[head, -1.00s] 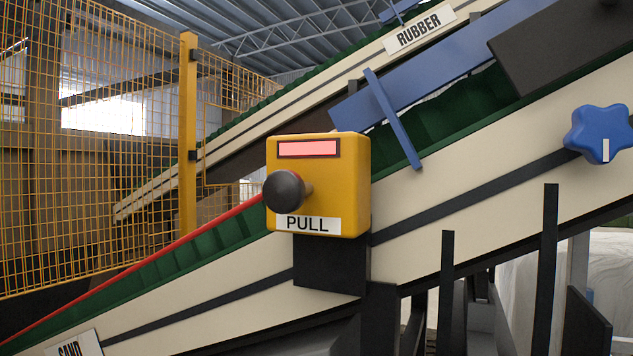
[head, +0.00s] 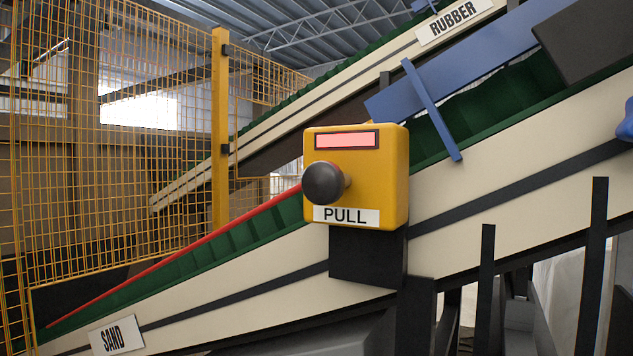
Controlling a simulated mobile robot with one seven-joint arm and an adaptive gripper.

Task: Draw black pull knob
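The black pull knob (head: 323,184) is a round dark ball on a short stem. It sticks out of the front of a yellow box (head: 393,185) near the middle of the head view. The box has a pale red lit window (head: 347,140) above the knob and a white PULL label (head: 346,215) below it. The box sits on a black bracket (head: 368,257) at the side of a cream conveyor. My gripper is not in view, and nothing touches the knob.
The sloping cream conveyor (head: 255,290) with a green belt and a SAND plate (head: 117,336) runs behind the box. A second conveyor marked RUBBER (head: 453,22) rises beyond. Yellow mesh fencing (head: 130,190) stands at left. Black posts (head: 487,290) stand at lower right.

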